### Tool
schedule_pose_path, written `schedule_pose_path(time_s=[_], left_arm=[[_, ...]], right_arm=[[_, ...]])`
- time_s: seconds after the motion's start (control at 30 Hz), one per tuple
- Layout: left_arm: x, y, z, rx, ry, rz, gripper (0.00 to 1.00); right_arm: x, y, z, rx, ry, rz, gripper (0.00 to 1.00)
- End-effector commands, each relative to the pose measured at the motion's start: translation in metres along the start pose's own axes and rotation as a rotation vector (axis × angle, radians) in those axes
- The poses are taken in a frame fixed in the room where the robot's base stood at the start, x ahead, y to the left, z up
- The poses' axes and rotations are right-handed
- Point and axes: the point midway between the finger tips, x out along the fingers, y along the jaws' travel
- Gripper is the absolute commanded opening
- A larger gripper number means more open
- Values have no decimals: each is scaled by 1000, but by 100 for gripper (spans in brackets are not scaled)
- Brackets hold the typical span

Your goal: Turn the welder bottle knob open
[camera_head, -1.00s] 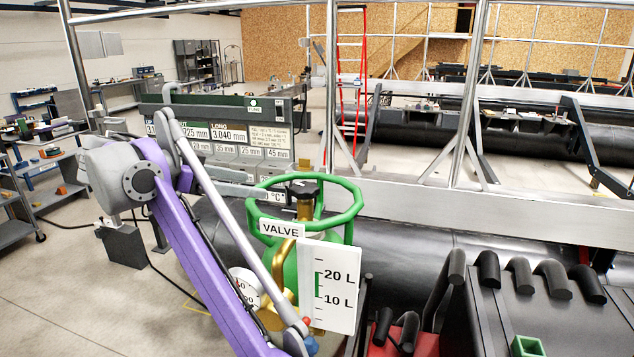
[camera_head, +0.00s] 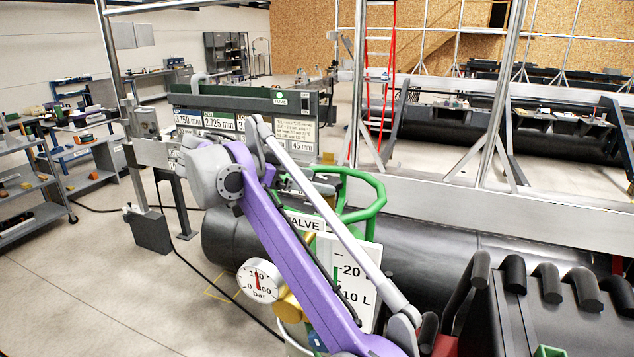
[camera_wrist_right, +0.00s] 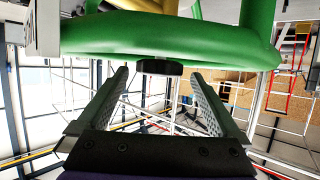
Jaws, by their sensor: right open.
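The welder bottle's green guard ring (camera_head: 368,210) stands in the middle of the head view, beside a VALVE label (camera_head: 304,222). My purple right arm crosses in front of it and hides the knob there. In the right wrist view the green ring (camera_wrist_right: 160,38) spans the top, and the black knob (camera_wrist_right: 160,68) shows just below its edge, between the fingertips in the picture. My right gripper (camera_wrist_right: 160,78) is open and empty, with a finger on either side of the knob in the picture; contact cannot be told. In the head view its fingers (camera_head: 303,180) are at the ring's left side. My left gripper is not in view.
A round bar gauge (camera_head: 260,280) and a white litre scale plate (camera_head: 364,257) are beside the bottle. A large dark cylinder (camera_head: 430,250) lies behind it. A sign panel (camera_head: 255,105) and metal posts stand farther back.

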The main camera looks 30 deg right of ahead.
Motion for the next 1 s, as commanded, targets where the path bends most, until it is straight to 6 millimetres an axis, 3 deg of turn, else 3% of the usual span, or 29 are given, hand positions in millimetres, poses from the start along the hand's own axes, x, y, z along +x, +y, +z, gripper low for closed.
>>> schedule_pose_path(time_s=[0.13,0.47,0.9,1.0], left_arm=[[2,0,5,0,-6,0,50],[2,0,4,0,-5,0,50],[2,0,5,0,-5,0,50],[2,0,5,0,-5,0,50]], right_arm=[[14,0,2,-1,0,1,100],[16,0,1,-1,0,-1,100],[16,0,1,-1,0,0,23],[16,0,1,-1,0,-1,19]])
